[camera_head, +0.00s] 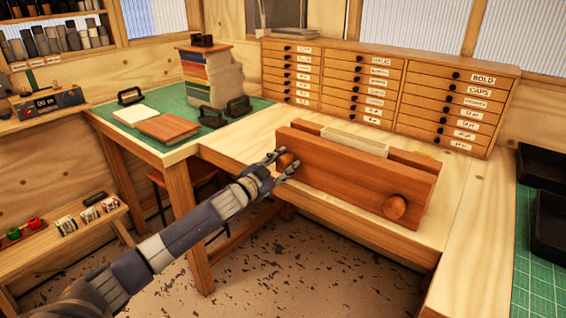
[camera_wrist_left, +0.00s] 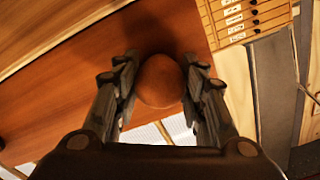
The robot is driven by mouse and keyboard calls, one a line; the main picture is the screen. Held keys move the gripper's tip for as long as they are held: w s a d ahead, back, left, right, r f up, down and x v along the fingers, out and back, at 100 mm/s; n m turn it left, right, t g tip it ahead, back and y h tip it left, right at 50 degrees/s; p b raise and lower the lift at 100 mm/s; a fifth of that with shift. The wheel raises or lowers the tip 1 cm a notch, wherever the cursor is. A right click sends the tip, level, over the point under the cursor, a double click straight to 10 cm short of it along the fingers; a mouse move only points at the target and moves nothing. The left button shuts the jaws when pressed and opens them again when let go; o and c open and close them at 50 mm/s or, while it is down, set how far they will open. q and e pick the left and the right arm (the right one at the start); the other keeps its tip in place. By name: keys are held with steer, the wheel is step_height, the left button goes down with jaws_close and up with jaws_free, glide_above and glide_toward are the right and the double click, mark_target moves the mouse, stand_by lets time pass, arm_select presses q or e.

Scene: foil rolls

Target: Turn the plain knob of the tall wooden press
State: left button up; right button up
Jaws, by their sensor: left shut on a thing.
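A reddish-brown wooden press (camera_head: 340,175) stands on the light wooden bench, with a pale block (camera_head: 354,142) between its boards. It has two round wooden knobs on its front board. My left gripper (camera_head: 281,162) is shut on the left knob (camera_head: 288,160); the fingers partly hide it in the head view. In the left wrist view the knob (camera_wrist_left: 159,82) sits between the two fingers of the left gripper (camera_wrist_left: 163,88). The right knob (camera_head: 395,207) is free. Both knobs look plain from here. My right gripper is not in view.
Labelled drawer cabinets (camera_head: 385,90) stand behind the press. Black trays (camera_head: 545,225) lie at the right. The bench between press and cabinets has some free room.

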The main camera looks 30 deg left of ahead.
arm_select(q)
steer(key=shift+m, duration=0.8)
steer(key=o, duration=1.1)
steer(key=shift+s+f, duration=0.1)
steer(key=shift+s, duration=0.45)
steer(key=s, duration=1.1)
steer(key=shift+a, duration=0.35)
